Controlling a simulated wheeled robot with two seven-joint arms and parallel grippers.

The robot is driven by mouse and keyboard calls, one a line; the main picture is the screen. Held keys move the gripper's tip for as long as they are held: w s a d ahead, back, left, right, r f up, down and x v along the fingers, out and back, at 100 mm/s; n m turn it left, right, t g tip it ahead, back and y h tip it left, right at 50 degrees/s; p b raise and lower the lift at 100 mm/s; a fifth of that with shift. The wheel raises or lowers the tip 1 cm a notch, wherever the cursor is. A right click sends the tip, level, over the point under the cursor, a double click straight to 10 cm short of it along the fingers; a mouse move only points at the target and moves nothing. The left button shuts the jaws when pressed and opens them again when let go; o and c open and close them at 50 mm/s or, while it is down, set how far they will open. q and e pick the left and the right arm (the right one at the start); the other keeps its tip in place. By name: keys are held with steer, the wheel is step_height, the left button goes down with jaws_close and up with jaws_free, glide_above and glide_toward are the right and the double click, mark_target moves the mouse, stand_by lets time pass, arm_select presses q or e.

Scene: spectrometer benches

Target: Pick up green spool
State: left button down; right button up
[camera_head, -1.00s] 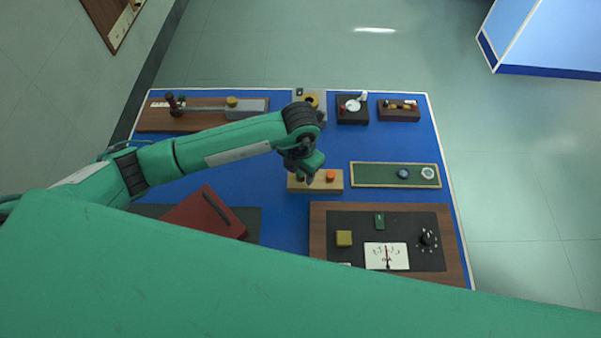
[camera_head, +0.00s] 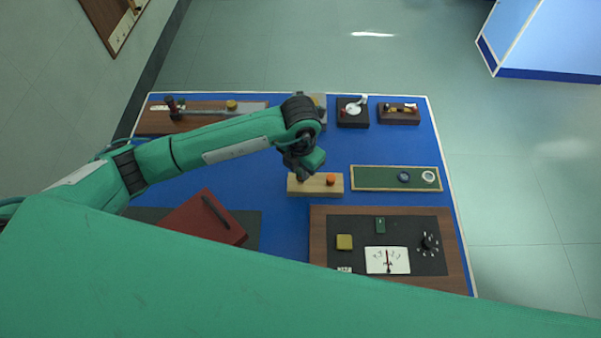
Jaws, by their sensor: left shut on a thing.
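A light wooden rack (camera_head: 318,187) lies near the middle of the blue bench. An orange spool (camera_head: 330,179) stands in its right part. My left gripper (camera_head: 303,173) reaches down from above over the rack's left end. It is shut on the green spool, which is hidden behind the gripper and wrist. I cannot tell whether the spool is clear of the rack. My right gripper is not in view.
A green tray (camera_head: 375,178) with two round pieces lies right of the rack. A wooden meter panel (camera_head: 322,240) is in front. A red book (camera_head: 190,214) lies front left. Small instruments, including a black stand (camera_head: 352,121), line the back.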

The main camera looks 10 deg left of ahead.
arm_select(q)
step_height(320, 180, up, 20)
steer(key=b, duration=0.1)
steer(key=shift+r+b, duration=0.25)
steer(key=shift+b, duration=0.05)
stand_by(0.3)
